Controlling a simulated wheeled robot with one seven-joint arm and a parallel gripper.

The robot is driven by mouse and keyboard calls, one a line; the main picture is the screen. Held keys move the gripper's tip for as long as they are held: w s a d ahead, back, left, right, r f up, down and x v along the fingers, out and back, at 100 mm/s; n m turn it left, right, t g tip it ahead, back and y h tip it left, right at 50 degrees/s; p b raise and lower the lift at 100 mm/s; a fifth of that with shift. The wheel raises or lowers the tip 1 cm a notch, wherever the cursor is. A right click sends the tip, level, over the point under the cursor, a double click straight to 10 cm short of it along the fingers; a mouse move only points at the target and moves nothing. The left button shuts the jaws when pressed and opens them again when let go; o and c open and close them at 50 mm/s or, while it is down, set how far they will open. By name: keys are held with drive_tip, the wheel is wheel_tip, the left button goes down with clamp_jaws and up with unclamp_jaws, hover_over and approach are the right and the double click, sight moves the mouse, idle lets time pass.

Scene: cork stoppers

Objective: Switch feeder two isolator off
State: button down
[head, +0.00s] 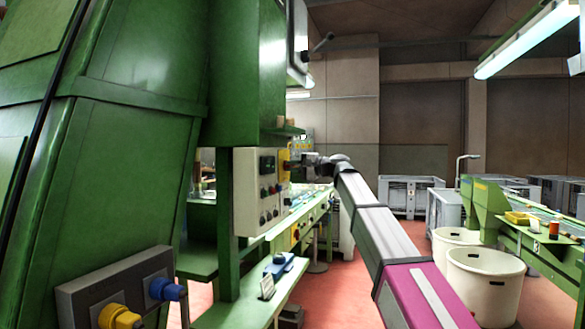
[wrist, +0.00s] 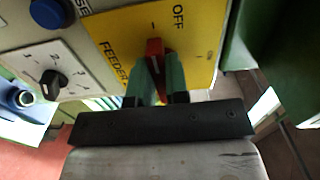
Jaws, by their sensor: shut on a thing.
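The feeder isolator is a yellow plate (wrist: 112,32) with a red handle (wrist: 154,47), in the upper middle of the wrist view. The plate reads "OFF" and "FEEDER"; any number after that is hidden. My gripper (wrist: 160,66) is shut on the red handle, with its two green fingers on either side of it. The handle's far end lies near a small dash mark left of "OFF"; I cannot tell its exact setting. In the head view the yellow plate (head: 284,167) is on the side of a control box, and my gripper (head: 297,161) reaches it from the right.
A black selector knob (wrist: 50,83) and a blue button (wrist: 47,13) sit left of the plate. The grey control box (head: 246,190) hangs on a green machine (head: 140,140). White bins (head: 484,285) stand right of my arm, on red floor.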

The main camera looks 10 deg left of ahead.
drive_tip(key=c, duration=1.1)
unclamp_jaws()
drive_tip(key=d, duration=0.7)
drive_tip(key=s+d, duration=0.1)
drive_tip(key=d, duration=0.2)
drive_tip(key=shift+d, duration=0.4)
drive_tip(key=shift+f, duration=0.15)
